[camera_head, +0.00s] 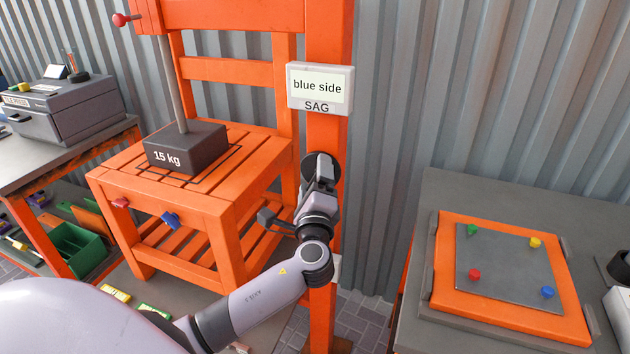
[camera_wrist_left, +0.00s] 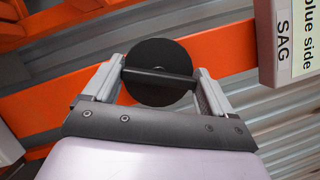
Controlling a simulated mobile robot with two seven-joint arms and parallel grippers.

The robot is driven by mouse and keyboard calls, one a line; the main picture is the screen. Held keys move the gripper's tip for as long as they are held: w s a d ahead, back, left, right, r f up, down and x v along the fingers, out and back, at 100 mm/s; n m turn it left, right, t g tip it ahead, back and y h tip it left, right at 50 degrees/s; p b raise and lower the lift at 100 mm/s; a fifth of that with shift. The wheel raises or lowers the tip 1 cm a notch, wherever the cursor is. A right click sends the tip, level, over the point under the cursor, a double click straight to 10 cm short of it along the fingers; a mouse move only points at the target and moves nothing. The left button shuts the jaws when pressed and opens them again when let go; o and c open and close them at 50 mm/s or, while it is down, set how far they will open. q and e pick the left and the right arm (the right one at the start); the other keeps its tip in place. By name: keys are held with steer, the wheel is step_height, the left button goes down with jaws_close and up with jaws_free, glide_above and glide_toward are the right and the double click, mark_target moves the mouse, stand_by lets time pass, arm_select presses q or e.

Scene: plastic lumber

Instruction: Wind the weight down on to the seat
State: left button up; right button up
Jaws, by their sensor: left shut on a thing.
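The black weight (camera_head: 185,150), marked 15 kg, shows level at the orange slatted seat (camera_head: 235,167), hanging on or joined to a grey rod (camera_head: 173,85). I cannot tell whether its underside touches the slats. My left gripper (camera_head: 322,170) is at the orange post right of the seat, just below the SAG display. In the left wrist view its two fingers are shut on the bar of a round black winding knob (camera_wrist_left: 160,77). In the head view the gripper partly hides this knob. My right gripper is not in view.
The SAG display (camera_head: 320,88) on the orange post (camera_head: 327,130) reads "blue side". A red-knobbed lever (camera_head: 120,19) is at upper left. A grey bench (camera_head: 440,200) at right holds an orange-framed board.

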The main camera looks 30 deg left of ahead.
arm_select(q)
steer(key=shift+a+r, duration=0.1)
steer(key=shift+r, duration=0.05)
steer(key=o, duration=0.8)
steer(key=shift+o, duration=0.2)
steer(key=shift+s+f, duration=0.15)
steer(key=shift+f, duration=0.05)
steer(key=r+b+v, duration=0.1)
steer(key=v, duration=0.5)
steer(key=shift+s+d+f, duration=0.35)
steer(key=shift+f, duration=0.05)
